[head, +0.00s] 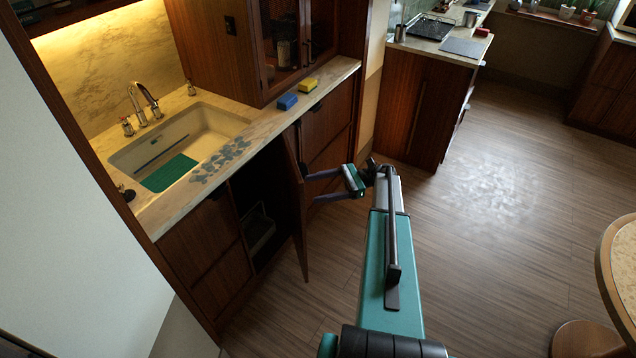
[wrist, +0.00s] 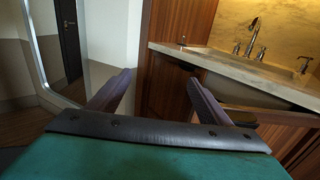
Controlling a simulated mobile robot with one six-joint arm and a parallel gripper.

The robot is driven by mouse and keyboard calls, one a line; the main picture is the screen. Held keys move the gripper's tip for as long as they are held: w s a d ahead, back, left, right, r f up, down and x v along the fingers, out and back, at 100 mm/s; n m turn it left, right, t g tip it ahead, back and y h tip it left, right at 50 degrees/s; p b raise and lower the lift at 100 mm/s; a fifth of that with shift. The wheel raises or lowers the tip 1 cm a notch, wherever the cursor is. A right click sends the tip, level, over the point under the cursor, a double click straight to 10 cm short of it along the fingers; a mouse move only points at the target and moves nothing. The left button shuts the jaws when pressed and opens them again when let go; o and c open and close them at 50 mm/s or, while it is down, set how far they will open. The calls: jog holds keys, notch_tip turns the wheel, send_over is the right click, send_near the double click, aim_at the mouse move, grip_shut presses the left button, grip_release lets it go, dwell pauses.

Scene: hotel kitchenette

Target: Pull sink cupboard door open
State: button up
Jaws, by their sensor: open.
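The sink cupboard door (head: 298,205) is a dark wooden panel below the counter. It stands swung well out from the cabinet front, seen nearly edge-on in the head view. The dark cupboard opening (head: 262,205) shows to its left, with a pale bin-like object (head: 260,232) inside. My gripper (head: 312,187) is open, its two fingers pointing left toward the door's right-hand face. I cannot tell whether the fingertips touch the door. In the wrist view my gripper (wrist: 160,78) has its fingers wide apart with nothing between them. The door's handle is not clearly visible.
The sink (head: 190,140) and stone counter (head: 238,150) are above the cupboard. A blue sponge (head: 287,101) and a yellow one (head: 307,85) lie on the counter. A round table (head: 608,255) stands at right. The wooden floor (head: 500,230) between is clear.

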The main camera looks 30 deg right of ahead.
jog(key=shift+s+a, duration=0.2)
jog(key=shift+s, duration=0.15)
jog(key=shift+c, duration=0.4)
